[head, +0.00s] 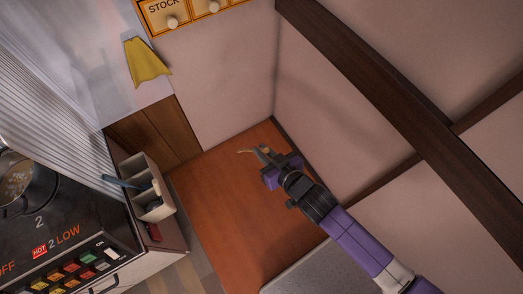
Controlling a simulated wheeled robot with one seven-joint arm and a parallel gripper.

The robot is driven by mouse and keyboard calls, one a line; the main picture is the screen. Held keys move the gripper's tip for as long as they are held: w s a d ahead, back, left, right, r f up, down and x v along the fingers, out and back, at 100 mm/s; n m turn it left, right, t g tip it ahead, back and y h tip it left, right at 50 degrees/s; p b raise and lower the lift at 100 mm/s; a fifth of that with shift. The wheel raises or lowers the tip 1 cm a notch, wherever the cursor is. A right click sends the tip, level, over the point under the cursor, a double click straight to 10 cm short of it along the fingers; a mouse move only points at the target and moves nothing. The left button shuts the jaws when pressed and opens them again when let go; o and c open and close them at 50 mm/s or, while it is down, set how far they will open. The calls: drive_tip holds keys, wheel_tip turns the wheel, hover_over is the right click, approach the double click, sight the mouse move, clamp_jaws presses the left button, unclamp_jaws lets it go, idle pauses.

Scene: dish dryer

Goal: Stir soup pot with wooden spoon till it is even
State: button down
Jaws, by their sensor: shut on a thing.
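The soup pot (27,181) sits on the stove at the left edge, cut off by the frame. Pale, lumpy-looking contents show inside it. My gripper (263,154) is far to the right of the pot, over the brown wooden surface. It is shut on a thin tan object (246,151) whose end sticks out to the left. This may be the wooden spoon, but it is small and mostly hidden by the gripper, so I cannot tell.
A divided utensil holder (137,166) with a blue-grey handle stands between stove and wooden surface. The stove's panel (75,262) has coloured buttons. A yellow cloth (146,62) hangs above. Walls and a dark beam (365,62) bound the right. The wooden surface (220,197) is mostly clear.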

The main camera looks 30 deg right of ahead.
drive_tip(key=shift+w+a+r, duration=0.15)
drive_tip(key=shift+w+r, duration=0.5)
drive_tip(key=shift+r, duration=0.25)
